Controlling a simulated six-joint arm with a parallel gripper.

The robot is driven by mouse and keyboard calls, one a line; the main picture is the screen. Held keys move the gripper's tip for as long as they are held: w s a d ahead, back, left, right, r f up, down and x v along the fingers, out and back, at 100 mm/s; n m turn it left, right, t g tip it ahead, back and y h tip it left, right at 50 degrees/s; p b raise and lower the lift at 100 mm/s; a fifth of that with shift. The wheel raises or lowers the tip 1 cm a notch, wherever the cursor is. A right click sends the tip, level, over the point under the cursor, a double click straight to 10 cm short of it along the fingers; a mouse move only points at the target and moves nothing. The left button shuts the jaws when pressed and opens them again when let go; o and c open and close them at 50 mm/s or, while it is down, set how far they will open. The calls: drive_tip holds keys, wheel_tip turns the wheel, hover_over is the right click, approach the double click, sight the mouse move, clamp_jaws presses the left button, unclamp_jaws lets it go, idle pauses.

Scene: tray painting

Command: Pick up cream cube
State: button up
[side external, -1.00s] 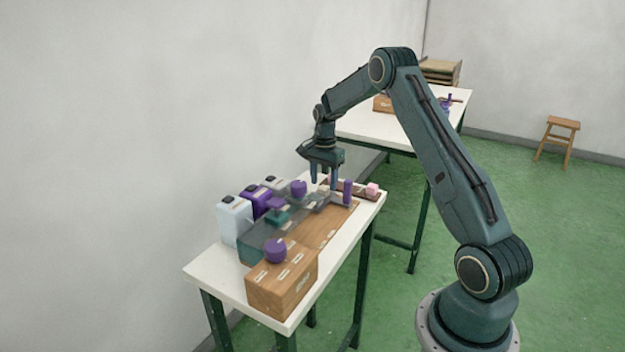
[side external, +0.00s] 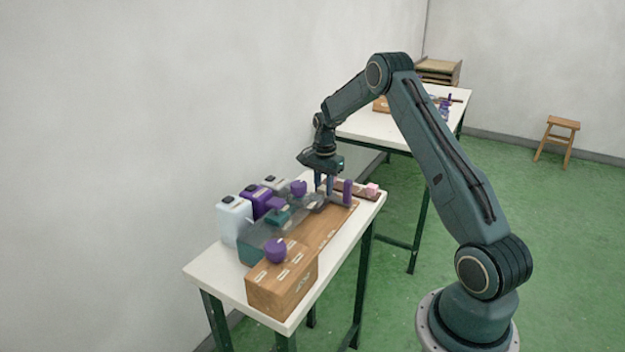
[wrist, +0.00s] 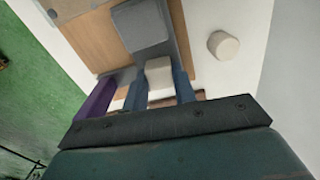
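The cream cube (wrist: 159,76) shows in the wrist view between my two fingers, at the end of a grey strip. My gripper (wrist: 161,88) points down with one blue-grey finger against each side of the cube, and looks shut on it. In the side view my gripper (side external: 324,190) is low over the far part of the near table. The cube itself cannot be made out there, behind the fingers and the nearby blocks.
A purple upright block (side external: 347,192) stands close to my gripper; it also shows in the wrist view (wrist: 97,100). A pink block (side external: 372,190) is near the table's far end. A wooden box (side external: 283,284) and a purple bottle (side external: 256,202) are nearer. A pale round piece (wrist: 223,45) lies apart.

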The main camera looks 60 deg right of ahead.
sight(324, 187)
drive_tip(key=shift+r, duration=0.2)
wheel_tip(324, 187, up, 20)
drive_tip(key=shift+f, duration=0.15)
idle(0.7)
idle(0.5)
drive_tip(key=s+d+f+m, duration=0.1)
drive_tip(key=d+f+m, duration=0.2)
drive_tip(key=f+m, duration=0.1)
drive_tip(key=s+d+f+m, duration=0.2)
drive_tip(key=d+f+m, duration=0.1)
drive_tip(key=f, duration=0.3)
drive_tip(key=s+d+f+m, duration=0.2)
drive_tip(key=d+f+m, duration=0.2)
drive_tip(key=f+m, duration=0.1)
drive_tip(key=shift+m, duration=0.3)
drive_tip(key=shift+f, duration=0.3)
drive_tip(key=shift+f, duration=2.05)
drive_tip(key=shift+f, duration=0.65)
